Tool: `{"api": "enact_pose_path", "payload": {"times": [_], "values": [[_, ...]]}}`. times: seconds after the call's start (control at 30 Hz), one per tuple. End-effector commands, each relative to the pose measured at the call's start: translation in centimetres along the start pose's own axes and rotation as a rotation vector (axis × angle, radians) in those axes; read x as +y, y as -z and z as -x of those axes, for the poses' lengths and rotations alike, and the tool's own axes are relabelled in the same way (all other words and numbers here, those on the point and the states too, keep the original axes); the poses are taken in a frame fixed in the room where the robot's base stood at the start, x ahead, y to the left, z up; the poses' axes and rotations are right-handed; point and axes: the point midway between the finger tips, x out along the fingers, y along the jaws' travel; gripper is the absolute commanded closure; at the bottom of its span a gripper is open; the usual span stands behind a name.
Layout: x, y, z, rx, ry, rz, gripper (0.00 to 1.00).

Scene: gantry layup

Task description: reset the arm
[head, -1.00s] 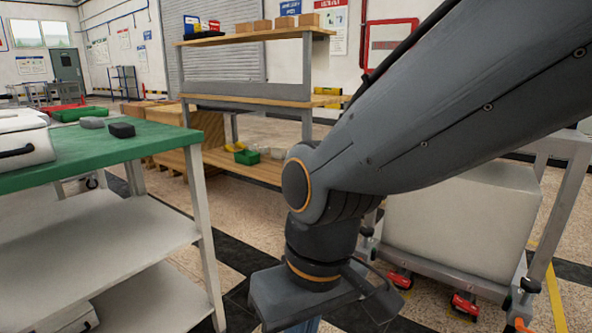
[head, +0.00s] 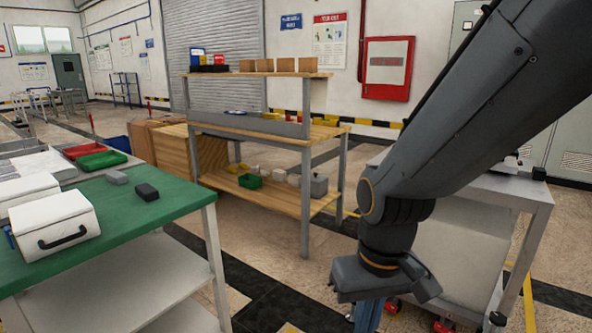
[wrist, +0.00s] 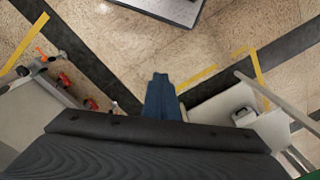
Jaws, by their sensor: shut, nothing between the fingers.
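My gripper (head: 368,314) hangs below my dark grey arm at the right of the head view, pointing down, with only its blue fingers partly showing at the lower edge. In the wrist view my gripper (wrist: 161,84) shows as blue fingers held together over bare floor. It is shut and holds nothing. It touches nothing that I can see.
A green-topped table (head: 135,212) with white cases stands at the left. A wooden shelf bench (head: 270,195) is behind. A grey metal cart (head: 505,190) stands close behind my arm at the right. Open speckled floor lies between table and cart.

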Motion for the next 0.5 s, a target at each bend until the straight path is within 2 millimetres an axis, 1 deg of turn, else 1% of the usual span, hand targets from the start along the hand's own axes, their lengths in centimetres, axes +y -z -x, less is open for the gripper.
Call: {"api": "enact_pose_path", "payload": {"times": [0.03, 0.1, 0.3, 0.4, 0.5], "values": [[0.6, -0.5, 1.8, -0.004, -0.004, -0.021, 1.00], [1.5, -0.8, 3.1, -0.007, -0.009, -0.046, 1.00], [4.1, -1.9, 6.8, -0.016, -0.024, -0.117, 1.00], [5.2, -2.5, 8.3, -0.021, -0.030, -0.148, 1.00], [6.1, -2.9, 9.4, -0.023, -0.034, -0.172, 1.00]]}}
